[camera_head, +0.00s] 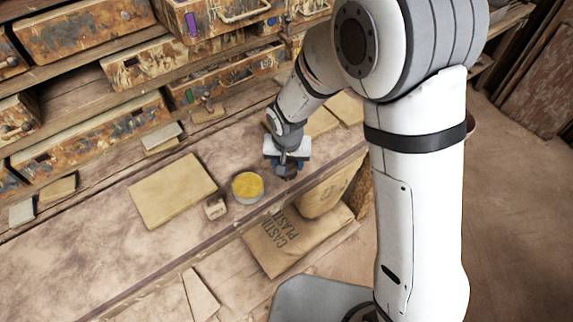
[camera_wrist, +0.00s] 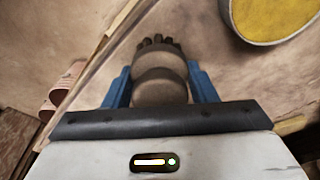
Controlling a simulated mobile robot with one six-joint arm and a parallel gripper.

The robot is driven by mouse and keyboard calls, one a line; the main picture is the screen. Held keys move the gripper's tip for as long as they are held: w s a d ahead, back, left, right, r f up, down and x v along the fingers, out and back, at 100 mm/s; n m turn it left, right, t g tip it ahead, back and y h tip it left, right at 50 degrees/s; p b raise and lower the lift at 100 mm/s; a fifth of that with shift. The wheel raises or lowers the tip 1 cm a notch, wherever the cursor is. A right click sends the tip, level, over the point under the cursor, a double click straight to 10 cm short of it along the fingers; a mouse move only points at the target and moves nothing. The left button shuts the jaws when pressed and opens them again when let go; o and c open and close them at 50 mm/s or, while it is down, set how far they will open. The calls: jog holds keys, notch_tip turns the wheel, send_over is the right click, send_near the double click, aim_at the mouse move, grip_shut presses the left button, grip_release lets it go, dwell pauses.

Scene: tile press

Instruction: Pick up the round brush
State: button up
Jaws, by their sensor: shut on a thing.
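The round brush (camera_wrist: 160,88) shows in the wrist view as a rounded brownish body with a dark tufted end, between the two blue fingers of my gripper (camera_wrist: 160,92). The fingers are shut on its sides. In the head view, my gripper (camera_head: 287,168) is low over the workbench near its front edge, right of the bowl of yellow material. The brush is a small dark shape (camera_head: 286,172) there, partly hidden by my gripper. I cannot tell whether it touches the bench.
A bowl of yellow material (camera_head: 247,187) stands close left of my gripper and also shows in the wrist view (camera_wrist: 272,14). A small block (camera_head: 215,208) and a tan board (camera_head: 172,190) lie further left. Drawers (camera_head: 95,130) line the back. Sacks (camera_head: 285,240) sit below the front edge.

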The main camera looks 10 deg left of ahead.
jog(key=shift+c, duration=0.7)
notch_tip(320, 180, up, 10)
jog(key=shift+r+b, duration=0.1)
jog(key=shift+b, duration=0.6)
jog(key=o, duration=0.4)
jog(key=shift+a, duration=0.1)
jog(key=c, duration=0.3)
jog(key=s+a, duration=0.8)
jog(key=shift+a+f+b, duration=0.15)
jog(key=shift+f+b, duration=0.65)
jog(key=shift+f, duration=0.85)
jog(key=shift+a+f+b, duration=0.1)
jog(key=shift+f+b, duration=0.7)
jog(key=shift+f, duration=0.8)
